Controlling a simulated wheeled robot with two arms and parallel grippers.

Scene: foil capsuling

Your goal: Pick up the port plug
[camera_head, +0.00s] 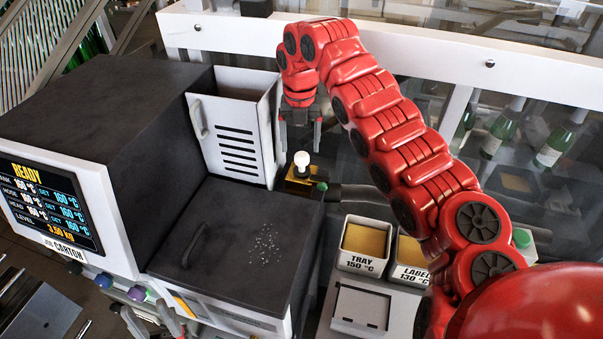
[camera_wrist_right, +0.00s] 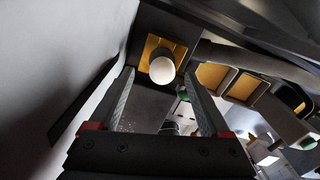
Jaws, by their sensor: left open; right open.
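The port plug (camera_head: 301,160) has a white rounded knob and stands upright in a brass-coloured block beside the dark machine. It also shows in the right wrist view (camera_wrist_right: 162,70), framed between the fingertips. My right gripper (camera_head: 300,142) hangs pointing down just above the plug, with one finger to each side. It is open and empty, and I see a gap between the knob and the fingers' grip. My left gripper (camera_head: 143,310) is low at the front left by the machine's knobs, open and empty, partly cut off by the lower edge.
A white slotted panel (camera_head: 235,130) stands close left of the plug. A dark lid (camera_head: 235,240) with a handle lies in front. A dark hose (camera_head: 355,194) runs right from the block. Tray (camera_head: 362,262) and label (camera_head: 410,273) glue pots stand at lower right. Glass guarding stands behind.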

